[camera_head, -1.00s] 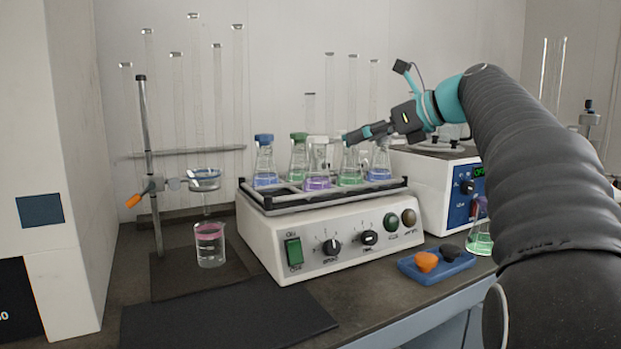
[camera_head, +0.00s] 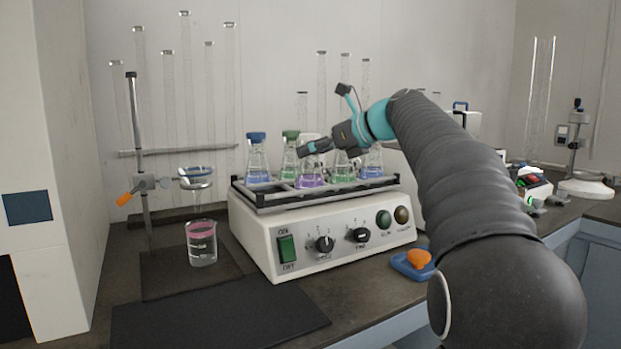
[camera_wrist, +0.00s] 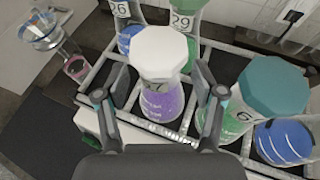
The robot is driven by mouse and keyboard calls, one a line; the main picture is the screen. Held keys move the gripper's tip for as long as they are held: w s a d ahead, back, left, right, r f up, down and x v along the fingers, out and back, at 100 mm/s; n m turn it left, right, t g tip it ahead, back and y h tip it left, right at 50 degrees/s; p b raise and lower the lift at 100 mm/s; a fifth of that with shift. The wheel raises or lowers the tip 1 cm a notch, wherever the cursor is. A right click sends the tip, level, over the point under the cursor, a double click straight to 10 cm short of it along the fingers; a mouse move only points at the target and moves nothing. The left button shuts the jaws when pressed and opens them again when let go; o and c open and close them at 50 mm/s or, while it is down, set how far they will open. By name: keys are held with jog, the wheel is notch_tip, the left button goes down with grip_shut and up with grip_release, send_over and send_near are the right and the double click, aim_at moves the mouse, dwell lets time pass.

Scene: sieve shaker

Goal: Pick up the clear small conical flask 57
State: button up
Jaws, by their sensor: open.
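A conical flask with a white cap and purple liquid (camera_head: 311,181) stands in the front row of the shaker rack; I cannot read its number. In the wrist view this flask (camera_wrist: 160,75) is upright at the middle. My gripper (camera_wrist: 161,95) is open, with one finger on each side of the flask in that picture; I cannot tell if they touch it. In the head view my gripper (camera_head: 302,148) is at the flask's top and partly hides it. No flask marked 57 is readable.
Blue flask 26 (camera_wrist: 127,35), green flask 29 (camera_wrist: 187,25), a teal-capped green flask (camera_wrist: 265,95) and another blue flask (camera_wrist: 285,140) crowd the rack. A beaker (camera_head: 202,245) stands left of the shaker (camera_head: 330,235). A dark mat (camera_head: 215,318) lies in front.

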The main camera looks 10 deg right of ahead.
jog(key=shift+x, duration=1)
grip_shut()
jog(key=shift+r, duration=0.15)
